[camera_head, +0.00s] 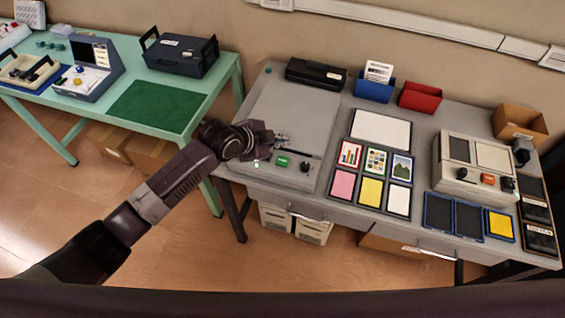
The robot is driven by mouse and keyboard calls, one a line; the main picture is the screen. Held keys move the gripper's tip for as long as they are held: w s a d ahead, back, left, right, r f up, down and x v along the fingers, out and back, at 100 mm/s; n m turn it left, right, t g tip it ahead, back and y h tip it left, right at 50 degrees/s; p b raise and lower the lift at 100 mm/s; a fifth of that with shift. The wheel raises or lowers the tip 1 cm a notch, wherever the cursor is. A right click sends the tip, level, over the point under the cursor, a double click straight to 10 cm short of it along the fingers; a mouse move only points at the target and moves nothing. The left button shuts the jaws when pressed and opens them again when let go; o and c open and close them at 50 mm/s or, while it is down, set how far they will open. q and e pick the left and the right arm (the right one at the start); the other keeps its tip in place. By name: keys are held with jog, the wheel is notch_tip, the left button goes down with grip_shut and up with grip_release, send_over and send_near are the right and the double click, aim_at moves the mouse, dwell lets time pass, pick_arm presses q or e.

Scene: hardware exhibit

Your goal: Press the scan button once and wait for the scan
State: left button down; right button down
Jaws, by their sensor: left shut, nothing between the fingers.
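A flat grey scanner-like device (292,105) lies at the left end of the grey table. A green button (282,161) sits on its front strip, with a dark knob (305,166) to its right. I cannot read the labels, so which button is the scan button is not clear. My left gripper (282,141) is shut and empty, over the device's front left part, just behind the green button in the picture. Contact with the button does not show. My right gripper is not in view.
A second beige device (470,190) with an orange button (487,178) stands at the right. Picture cards and colored sheets lie mid-table. Blue (374,90) and red (419,97) bins and a black case (316,73) stand at the back. A green table (215,85) is at left.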

pick_arm(q)
jog(key=b, duration=0.4)
send_over(285, 158)
jog(key=s+a, duration=0.1)
jog(key=f, duration=0.5)
jog(key=shift+s+a+f, duration=0.15)
jog(key=shift+s+f, duration=0.05)
jog(key=shift+f, duration=0.55)
jog(key=shift+f+b, duration=0.15)
jog(key=shift+b, duration=0.15)
jog(key=shift+f, duration=0.25)
jog(key=shift+f+b, duration=0.5)
jog(key=shift+f, duration=0.1)
dwell(0.5)
jog(key=shift+r, duration=0.1)
jog(key=shift+r+p, duration=0.9)
jog(key=shift+p, duration=0.05)
